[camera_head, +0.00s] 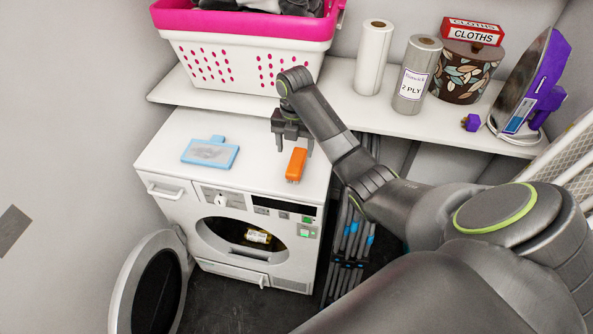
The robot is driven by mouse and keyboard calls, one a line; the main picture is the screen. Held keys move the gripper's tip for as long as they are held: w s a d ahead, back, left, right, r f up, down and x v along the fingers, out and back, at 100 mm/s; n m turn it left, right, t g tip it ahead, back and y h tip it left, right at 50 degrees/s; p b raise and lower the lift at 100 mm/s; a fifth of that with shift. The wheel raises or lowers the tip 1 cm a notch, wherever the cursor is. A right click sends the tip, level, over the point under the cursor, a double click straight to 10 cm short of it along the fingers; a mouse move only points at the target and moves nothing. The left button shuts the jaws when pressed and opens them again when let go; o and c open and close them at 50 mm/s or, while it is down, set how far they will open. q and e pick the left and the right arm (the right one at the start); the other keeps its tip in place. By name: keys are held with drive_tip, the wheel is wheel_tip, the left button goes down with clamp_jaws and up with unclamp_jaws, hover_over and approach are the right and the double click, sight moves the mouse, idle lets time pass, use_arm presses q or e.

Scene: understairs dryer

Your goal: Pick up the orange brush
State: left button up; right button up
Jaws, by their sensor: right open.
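The orange brush (296,165) lies on the white top of the dryer (250,150), near its right side. My right gripper (294,147) is above the far end of the brush, pointing down with its fingers apart. It looks empty, and I cannot tell from this view how high it is above the brush. My left gripper does not show.
A blue lint filter (210,151) lies on the dryer top to the left. The dryer's round door (152,285) hangs open. Behind, a shelf (340,100) holds a pink and white basket (245,55), paper rolls (373,57), a patterned pot (465,72) and an iron (530,85).

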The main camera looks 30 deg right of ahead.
sight(297, 160)
drive_tip(key=shift+f+p, duration=0.3)
drive_tip(key=shift+f, duration=0.35)
drive_tip(key=f, duration=0.2)
drive_tip(key=f+p, duration=0.1)
drive_tip(key=shift+s+d+f, duration=0.1)
drive_tip(key=shift+s+f, duration=0.25)
drive_tip(key=shift+w+f, duration=0.1)
drive_tip(key=shift+f, duration=0.3)
drive_tip(key=shift+c, duration=0.2)
drive_tip(key=c, duration=1.1)
drive_tip(key=shift+o, duration=0.2)
wheel_tip(297, 160, up, 7)
drive_tip(key=shift+r+b, duration=0.1)
drive_tip(key=shift+b, duration=0.4)
drive_tip(key=shift+r+p, duration=0.6)
drive_tip(key=shift+r, duration=0.2)
drive_tip(key=shift+r+p, duration=0.65)
drive_tip(key=shift+p, duration=0.05)
